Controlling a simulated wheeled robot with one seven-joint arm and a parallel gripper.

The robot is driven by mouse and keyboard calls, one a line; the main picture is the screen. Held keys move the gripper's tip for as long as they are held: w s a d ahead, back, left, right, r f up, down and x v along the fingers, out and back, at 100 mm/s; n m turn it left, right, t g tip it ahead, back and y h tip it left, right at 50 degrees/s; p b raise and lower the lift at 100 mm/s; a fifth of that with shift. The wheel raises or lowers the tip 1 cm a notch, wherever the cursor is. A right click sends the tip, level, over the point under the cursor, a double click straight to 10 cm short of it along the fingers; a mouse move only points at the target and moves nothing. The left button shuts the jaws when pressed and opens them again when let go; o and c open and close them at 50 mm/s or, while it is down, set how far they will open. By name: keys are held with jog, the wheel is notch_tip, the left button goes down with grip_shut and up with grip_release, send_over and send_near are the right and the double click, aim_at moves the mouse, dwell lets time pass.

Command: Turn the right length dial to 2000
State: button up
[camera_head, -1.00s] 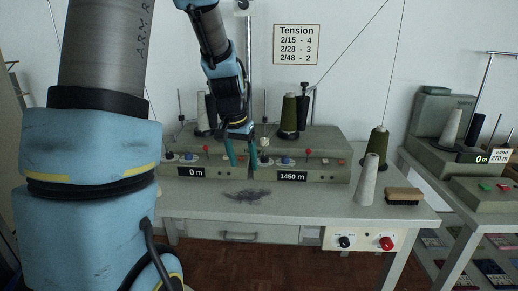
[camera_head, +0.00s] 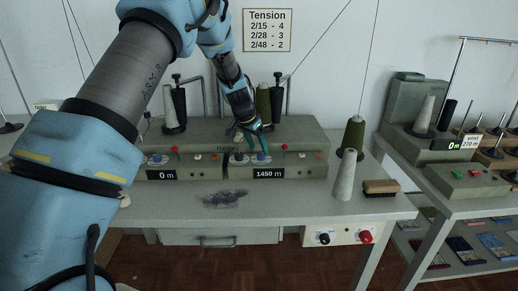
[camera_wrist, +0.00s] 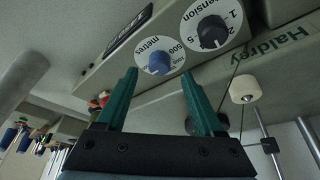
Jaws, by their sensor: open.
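The right length dial is a blue knob (camera_wrist: 159,63) on a white disc marked "metres" and "500" in the wrist view. My gripper (camera_head: 256,150) is open and empty just in front of the right unit's dials. In the wrist view the teal fingers (camera_wrist: 159,78) are spread either side of the blue knob's line, with no clear contact. The black tension dial (camera_wrist: 212,31) is beside it, near the right finger.
The left unit's display (camera_head: 175,174) reads 0 m. Thread cones stand behind the units, and a grey cone (camera_head: 345,176) and a brush (camera_head: 381,188) stand to the right.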

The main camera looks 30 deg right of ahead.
aim_at(261, 154)
jog(key=shift+p+x, duration=0.3)
jog(key=shift+x, duration=1.25)
grip_shut()
